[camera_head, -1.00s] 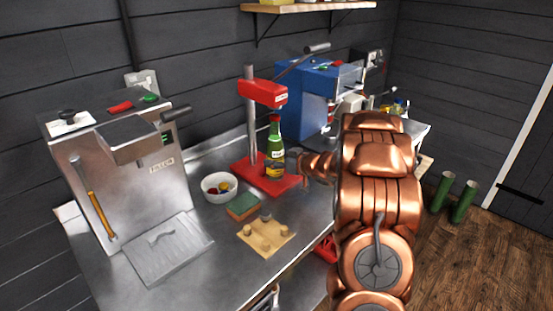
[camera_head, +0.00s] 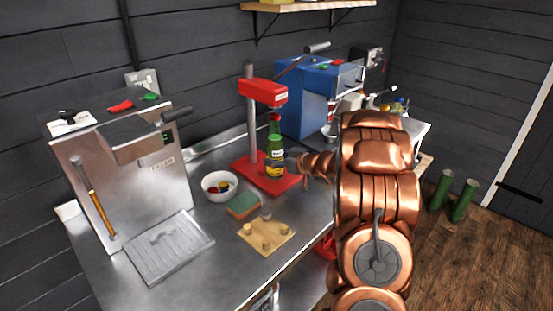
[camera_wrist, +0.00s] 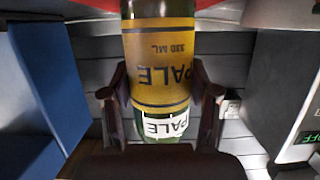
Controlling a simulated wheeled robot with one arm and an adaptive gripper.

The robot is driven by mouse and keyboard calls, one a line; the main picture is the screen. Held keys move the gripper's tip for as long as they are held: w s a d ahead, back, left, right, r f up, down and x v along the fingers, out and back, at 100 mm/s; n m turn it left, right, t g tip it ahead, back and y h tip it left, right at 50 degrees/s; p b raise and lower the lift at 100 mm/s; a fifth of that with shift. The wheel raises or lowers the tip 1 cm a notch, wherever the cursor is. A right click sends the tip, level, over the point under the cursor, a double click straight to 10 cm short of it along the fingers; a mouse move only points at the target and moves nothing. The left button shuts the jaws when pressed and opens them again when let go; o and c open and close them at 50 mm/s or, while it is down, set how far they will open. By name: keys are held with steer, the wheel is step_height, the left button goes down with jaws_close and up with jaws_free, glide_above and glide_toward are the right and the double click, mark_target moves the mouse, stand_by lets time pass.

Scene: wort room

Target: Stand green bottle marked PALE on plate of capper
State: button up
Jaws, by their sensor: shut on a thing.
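The green bottle (camera_head: 275,148) with a yellow label stands upright over the red base plate of the capper (camera_head: 267,180), under its red head (camera_head: 263,92). In the wrist view the bottle (camera_wrist: 160,75) shows the word PALE upside down on its label. My gripper (camera_wrist: 162,105) has a finger on either side of the bottle and is shut on it. In the head view my gripper (camera_head: 292,160) reaches the bottle from the right. I cannot tell whether the bottle's bottom touches the plate.
A white bowl (camera_head: 219,186) with coloured caps, a green-topped sponge (camera_head: 243,206) and a wooden board with pegs (camera_head: 266,234) lie in front of the capper. A steel filler (camera_head: 120,170) stands left. A blue machine (camera_head: 306,100) stands behind.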

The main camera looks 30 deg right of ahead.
steer(key=o, duration=1)
steer(key=v, duration=1.2)
steer(key=shift+d, duration=0.1)
